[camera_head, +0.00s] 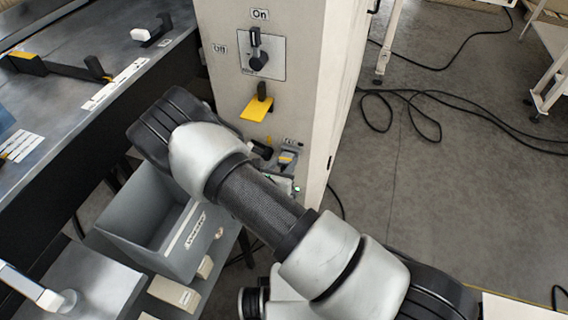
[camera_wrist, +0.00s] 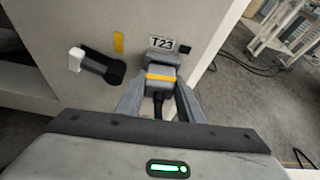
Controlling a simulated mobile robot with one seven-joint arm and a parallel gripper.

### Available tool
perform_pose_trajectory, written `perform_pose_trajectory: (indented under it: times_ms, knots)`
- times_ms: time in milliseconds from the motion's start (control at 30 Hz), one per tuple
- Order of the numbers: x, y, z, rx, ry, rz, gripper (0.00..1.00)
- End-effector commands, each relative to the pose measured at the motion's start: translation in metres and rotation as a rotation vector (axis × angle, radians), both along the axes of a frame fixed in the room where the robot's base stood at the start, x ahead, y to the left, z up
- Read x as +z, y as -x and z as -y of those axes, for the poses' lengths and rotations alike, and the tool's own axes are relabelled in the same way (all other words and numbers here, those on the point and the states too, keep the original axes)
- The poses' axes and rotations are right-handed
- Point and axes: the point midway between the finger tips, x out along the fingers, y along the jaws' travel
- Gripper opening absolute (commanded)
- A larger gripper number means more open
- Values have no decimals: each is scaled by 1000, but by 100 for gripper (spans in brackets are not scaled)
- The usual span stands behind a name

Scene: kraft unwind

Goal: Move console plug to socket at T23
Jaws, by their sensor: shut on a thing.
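The console plug (camera_wrist: 160,84), grey with a yellow band and a dark cable below it, is held between the fingers of my gripper (camera_wrist: 158,92) in the wrist view. The plug is right below the T23 label (camera_wrist: 162,44) on the cream cabinet face. The socket behind the plug is hidden, so I cannot tell how deep the plug sits. In the head view the plug (camera_head: 287,157) shows small at the cabinet's lower front, partly behind my arm.
A black and white connector (camera_wrist: 97,65) sticks out of the cabinet to the left, with a yellow tab (camera_wrist: 118,42) above. In the head view, a yellow lever (camera_head: 257,107), an On/Off switch (camera_head: 260,55) and a grey bin (camera_head: 150,225) are near my arm. Cables lie on the right floor.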

Motion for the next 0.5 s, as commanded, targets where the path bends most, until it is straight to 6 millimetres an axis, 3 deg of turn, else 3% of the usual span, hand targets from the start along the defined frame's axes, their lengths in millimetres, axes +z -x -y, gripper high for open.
perform_pose_trajectory:
  times_ms: [433, 467, 500]
  knots:
    - [0, -2, 1, 0, -1, 1, 3]
    - [0, -1, 0, 0, 0, 1, 39]
    - [0, -1, 0, 0, 0, 1, 46]
